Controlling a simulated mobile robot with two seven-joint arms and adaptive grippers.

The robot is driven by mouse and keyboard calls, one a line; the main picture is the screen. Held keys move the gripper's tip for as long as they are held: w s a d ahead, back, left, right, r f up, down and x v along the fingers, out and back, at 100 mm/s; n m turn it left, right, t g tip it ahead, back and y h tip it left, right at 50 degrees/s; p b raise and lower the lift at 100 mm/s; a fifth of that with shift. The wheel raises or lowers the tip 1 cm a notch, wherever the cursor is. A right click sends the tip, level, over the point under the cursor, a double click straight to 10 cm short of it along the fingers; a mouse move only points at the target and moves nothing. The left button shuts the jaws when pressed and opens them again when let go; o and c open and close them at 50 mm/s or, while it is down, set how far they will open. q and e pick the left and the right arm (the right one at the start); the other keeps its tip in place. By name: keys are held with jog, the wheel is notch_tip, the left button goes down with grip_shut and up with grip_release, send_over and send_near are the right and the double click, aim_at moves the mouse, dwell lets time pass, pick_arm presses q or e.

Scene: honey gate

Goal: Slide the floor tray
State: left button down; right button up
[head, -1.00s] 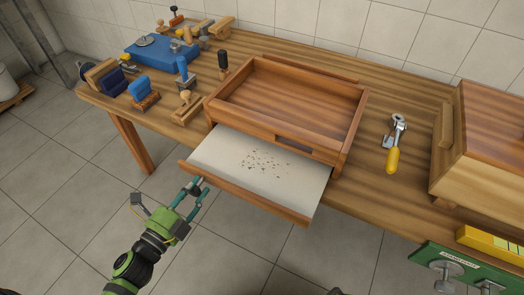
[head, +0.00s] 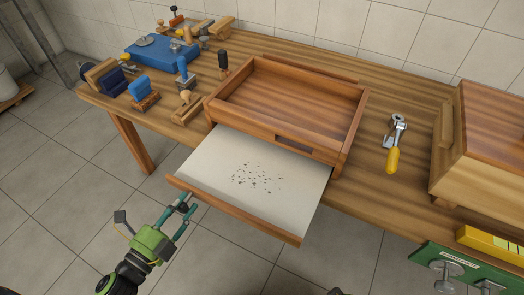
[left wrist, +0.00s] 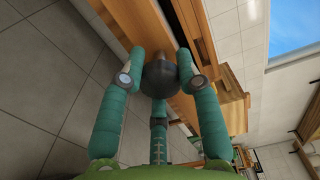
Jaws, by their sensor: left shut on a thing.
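The floor tray (head: 215,165) is a pale board with dark specks and a wooden front rail. It sticks out toward me from under a wooden hive box (head: 345,150). My left gripper (head: 187,203) is at the left part of the front rail, shut on the tray. In the left wrist view, the left gripper's green fingers (left wrist: 165,75) close around a dark rounded piece against the wooden rail (left wrist: 125,20); I cannot tell whether it is a knob. The tray's rear is hidden under the box.
The hive box stands on a wooden bench (head: 385,205). A yellow-handled tool (head: 394,150) lies right of it, and a second wooden box (head: 480,150) stands further right. Stamps and a blue case (head: 160,55) crowd the left. The tiled floor in front is open.

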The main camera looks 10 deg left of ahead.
pick_arm(q)
jog(key=shift+s+a, duration=0.15)
jog(key=shift+s, duration=0.3)
jog(key=c, duration=1.1)
grip_release()
jog(key=shift+c, duration=0.2)
jog(key=v, duration=0.7)
jog(key=shift+p, duration=0.35)
